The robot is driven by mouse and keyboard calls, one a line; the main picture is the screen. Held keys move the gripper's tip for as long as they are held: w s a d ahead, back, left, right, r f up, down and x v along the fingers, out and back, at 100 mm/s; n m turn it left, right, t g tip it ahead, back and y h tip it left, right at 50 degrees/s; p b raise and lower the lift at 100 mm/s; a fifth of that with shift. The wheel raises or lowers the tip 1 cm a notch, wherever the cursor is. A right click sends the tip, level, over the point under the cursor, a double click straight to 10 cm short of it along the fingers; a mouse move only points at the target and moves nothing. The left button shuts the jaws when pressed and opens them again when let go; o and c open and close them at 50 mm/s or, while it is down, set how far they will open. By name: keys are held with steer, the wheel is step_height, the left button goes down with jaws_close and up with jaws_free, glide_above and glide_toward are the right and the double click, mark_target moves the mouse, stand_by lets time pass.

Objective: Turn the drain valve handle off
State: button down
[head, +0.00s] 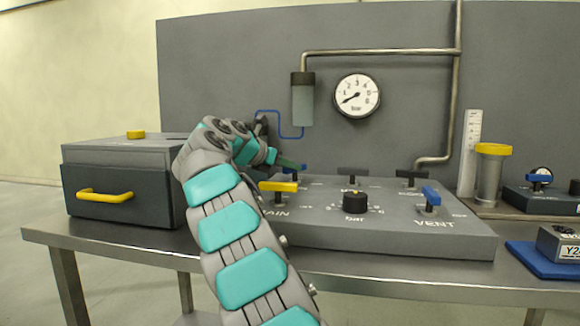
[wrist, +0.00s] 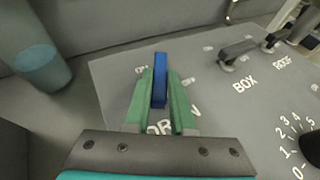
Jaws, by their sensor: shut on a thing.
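The drain valve handle (wrist: 160,80) is a blue bar. In the wrist view it stands between the green fingers of my gripper (wrist: 160,92), lying lengthwise along them. My gripper is shut on it. The lettering below it is partly covered by the fingers, with "DR" and a last letter showing. In the head view my gripper (head: 291,164) is at the back left of the grey valve panel (head: 400,236), and only a small bit of blue shows by its fingertips. The handle's stem is hidden.
The panel also carries a yellow handle (head: 278,187), a black knob (head: 354,201), a blue vent handle (head: 431,197) and two dark handles, box (head: 353,174) and roof (head: 412,176). A grey drawer box (head: 122,200) stands left. A gauge (head: 357,96) hangs behind.

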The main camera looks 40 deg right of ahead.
steer(key=shift+w+a+f+m+g, duration=0.15)
steer(key=shift+w+m+g, duration=0.1)
steer(key=shift+m+g, duration=0.3)
steer(key=shift+s+g, duration=0.1)
steer(key=shift+g, duration=0.15)
stand_by(0.4)
steer(key=c, duration=0.8)
jaws_free()
steer(key=shift+o, duration=0.2)
steer(key=shift+s+d+r, duration=0.15)
steer(key=shift+d+r, duration=0.05)
steer(key=shift+r, duration=0.05)
steer(key=shift+s+n+t, duration=0.15)
steer(key=shift+n+t, duration=0.7)
steer(key=shift+t, duration=0.15)
